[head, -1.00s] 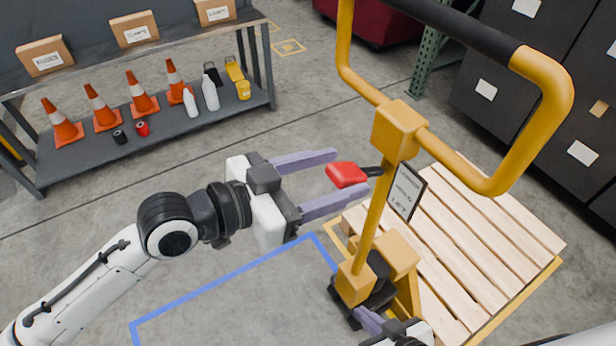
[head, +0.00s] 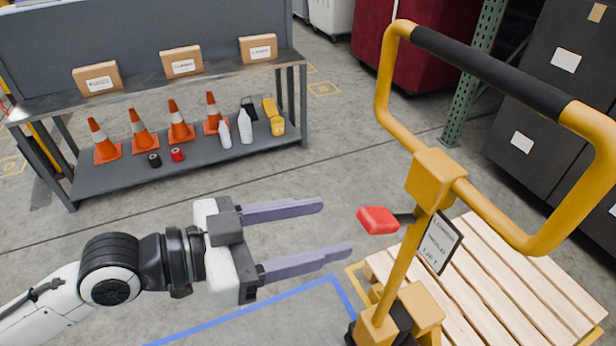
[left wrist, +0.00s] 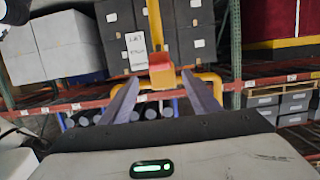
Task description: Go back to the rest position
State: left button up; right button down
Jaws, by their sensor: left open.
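My left gripper (head: 335,228) is open and empty. Its two long purple-grey fingers point right, toward the red lever knob (head: 378,220) on the yellow lift handle (head: 436,180). The knob is just beyond the fingertips, with a gap, and nothing is between the fingers in the head view. In the left wrist view, the open fingers (left wrist: 165,98) show with the red knob (left wrist: 161,72) ahead, between and beyond their tips. My right gripper is not in the current views.
A wooden pallet (head: 500,285) lies under the lift at the lower right. A grey shelf table (head: 130,180) with cones, bottles and boxes (head: 181,61) stands at the back left. Dark cabinets (head: 545,120) and a green rack post (head: 470,75) are at the right. Open floor lies between.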

pick_arm(q)
jog(key=w+a+f+n+t+y, duration=0.2)
jog(key=a+f+n+t+y, duration=0.15)
jog(key=f, duration=0.55)
jog(key=w+a+f+n+t+y, duration=0.15)
jog(key=a+f+n, duration=0.3)
jog(key=f, duration=0.45)
jog(key=s+a+f+n+g+y, duration=0.1)
jog(key=s+a+f+n+y, duration=0.1)
jog(key=s+a+f, duration=0.3)
jog(key=s+a+f+n+y, duration=0.2)
jog(key=s+a+f+y, duration=0.3)
jog(key=f, duration=0.8)
jog(key=s+a, duration=0.1)
jog(key=s, duration=0.2)
jog(key=shift+s+a+f+g, duration=0.2)
jog(key=shift+s+g, duration=0.1)
jog(key=shift+g, duration=0.1)
